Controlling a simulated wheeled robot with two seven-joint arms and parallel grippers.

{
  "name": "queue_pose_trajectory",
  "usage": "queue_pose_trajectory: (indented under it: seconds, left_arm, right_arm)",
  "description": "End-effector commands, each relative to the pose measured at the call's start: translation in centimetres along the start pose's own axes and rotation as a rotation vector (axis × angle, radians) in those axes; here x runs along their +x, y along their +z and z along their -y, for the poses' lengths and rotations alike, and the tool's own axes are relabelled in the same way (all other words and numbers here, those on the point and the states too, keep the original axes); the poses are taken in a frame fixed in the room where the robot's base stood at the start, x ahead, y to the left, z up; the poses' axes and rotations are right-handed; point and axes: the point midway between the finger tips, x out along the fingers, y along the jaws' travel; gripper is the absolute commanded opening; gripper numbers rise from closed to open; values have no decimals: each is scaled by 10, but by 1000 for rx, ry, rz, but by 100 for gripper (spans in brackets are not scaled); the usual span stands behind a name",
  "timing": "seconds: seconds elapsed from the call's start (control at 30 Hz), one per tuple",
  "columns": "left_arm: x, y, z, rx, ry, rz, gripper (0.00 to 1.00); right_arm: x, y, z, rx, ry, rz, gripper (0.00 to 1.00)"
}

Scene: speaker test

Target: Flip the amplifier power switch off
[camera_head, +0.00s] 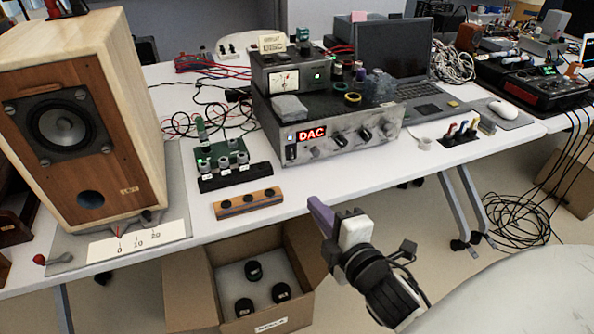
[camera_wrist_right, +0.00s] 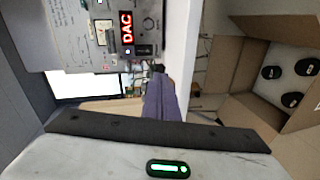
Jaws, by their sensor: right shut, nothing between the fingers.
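The amplifier (camera_head: 325,152) is a silver box with a red lit "DAC" sign and several knobs, standing on the white table. A small dark switch (camera_head: 291,148) sits at the left end of its front panel. In the right wrist view the amplifier's front (camera_wrist_right: 105,12) shows turned on its side, with a dark switch (camera_wrist_right: 145,50) beside the sign. I cannot tell the switch's position. My right gripper (camera_head: 318,210), with purple fingers, is shut and empty, in front of the table's front edge, below and apart from the amplifier. Its fingers also show in the wrist view (camera_wrist_right: 158,97). My left gripper is out of view.
A wooden speaker (camera_head: 120,90) stands at the left. A wooden block with dark discs (camera_head: 247,203) and a green circuit board (camera_head: 217,150) lie left of the amplifier. A laptop (camera_head: 395,52) is behind it. An open cardboard box (camera_head: 190,290) is below the table edge.

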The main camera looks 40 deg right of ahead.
Motion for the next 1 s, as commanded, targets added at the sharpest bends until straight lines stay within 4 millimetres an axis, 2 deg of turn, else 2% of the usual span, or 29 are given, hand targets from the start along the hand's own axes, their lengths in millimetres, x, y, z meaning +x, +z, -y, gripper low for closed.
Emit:
queue_pose_trajectory:
  seconds: [0.03, 0.13, 0.43, 0.57, 0.67, 1.0]
  left_arm:
    - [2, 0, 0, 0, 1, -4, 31]
    - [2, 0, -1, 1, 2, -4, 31]
    - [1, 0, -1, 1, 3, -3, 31]
    - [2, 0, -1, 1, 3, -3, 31]
    - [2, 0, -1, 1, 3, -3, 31]
    - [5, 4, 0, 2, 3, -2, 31]
  right_arm:
    - [1, 5, -12, -63, 35, 14, 0]
    - [1, 9, -24, -129, 62, 30, 0]
    - [2, 9, -24, -132, 62, 29, 0]
    - [10, 8, -25, -131, 65, 28, 0]
    - [24, 9, -26, -130, 65, 27, 0]
    - [96, 11, -30, -128, 64, 28, 0]
